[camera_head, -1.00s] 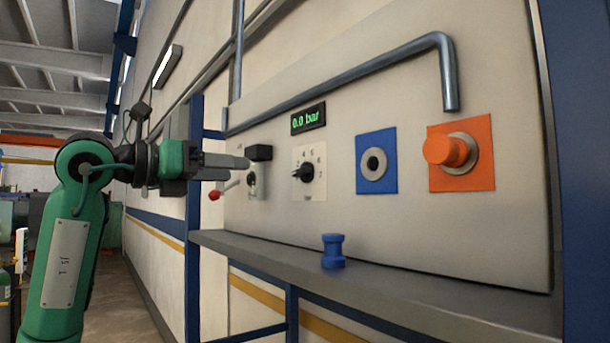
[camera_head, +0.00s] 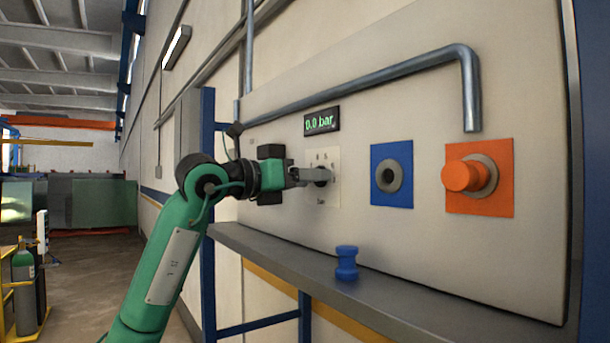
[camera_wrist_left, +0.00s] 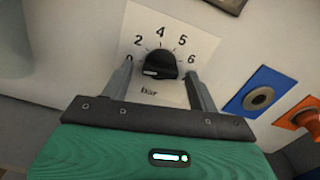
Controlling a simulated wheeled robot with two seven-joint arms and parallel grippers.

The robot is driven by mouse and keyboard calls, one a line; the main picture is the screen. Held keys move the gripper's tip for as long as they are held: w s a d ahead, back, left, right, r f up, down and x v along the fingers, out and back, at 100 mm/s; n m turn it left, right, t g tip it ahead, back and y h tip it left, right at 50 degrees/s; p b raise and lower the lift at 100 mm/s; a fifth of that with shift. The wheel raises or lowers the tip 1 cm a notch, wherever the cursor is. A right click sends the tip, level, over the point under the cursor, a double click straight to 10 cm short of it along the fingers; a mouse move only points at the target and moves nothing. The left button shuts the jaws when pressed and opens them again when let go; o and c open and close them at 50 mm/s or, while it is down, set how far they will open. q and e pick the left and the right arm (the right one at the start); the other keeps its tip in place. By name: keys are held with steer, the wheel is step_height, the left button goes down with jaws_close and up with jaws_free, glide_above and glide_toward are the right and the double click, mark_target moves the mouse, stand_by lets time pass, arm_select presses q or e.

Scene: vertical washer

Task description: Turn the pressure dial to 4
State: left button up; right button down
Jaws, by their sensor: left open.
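The pressure dial (camera_wrist_left: 156,65) is a black knob on a white plate (camera_wrist_left: 140,22) marked 0, 2, 4, 5, 6 and "bar". Its white mark points left, toward the 0. The head view shows the dial plate (camera_head: 333,193) partly hidden behind my left gripper (camera_head: 322,176). In the left wrist view my left gripper (camera_wrist_left: 158,80) is open, with one finger on each side of the knob. I cannot tell whether the fingers touch it. The display (camera_head: 322,121) above reads 0.0 bar. My right gripper is not in view.
Right of the dial are a blue plate with a round socket (camera_head: 391,174) and an orange plate with an orange knob (camera_head: 465,177). A blue plug (camera_head: 346,263) stands on the grey shelf (camera_head: 420,297) below. A grey pipe (camera_head: 420,62) runs above.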

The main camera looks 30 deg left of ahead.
arm_select(q)
steer(key=shift+c, duration=0.4)
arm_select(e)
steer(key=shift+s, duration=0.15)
arm_select(q)
steer(key=c, duration=0.9)
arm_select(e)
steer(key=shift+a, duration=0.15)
arm_select(q)
steer(key=shift+m, duration=0.3)
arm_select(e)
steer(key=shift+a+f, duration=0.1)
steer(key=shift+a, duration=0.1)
arm_select(q)
steer(key=shift+a+r+m+b, duration=0.1)
steer(key=shift+a+m+b, duration=0.1)
steer(key=shift+m, duration=3.5)
steer(key=shift+a+r+m+b, duration=0.1)
steer(key=shift+m+b, duration=0.05)
steer(key=shift+m, duration=3.55)
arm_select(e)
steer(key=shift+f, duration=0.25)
arm_select(q)
steer(key=shift+m, duration=0.3)
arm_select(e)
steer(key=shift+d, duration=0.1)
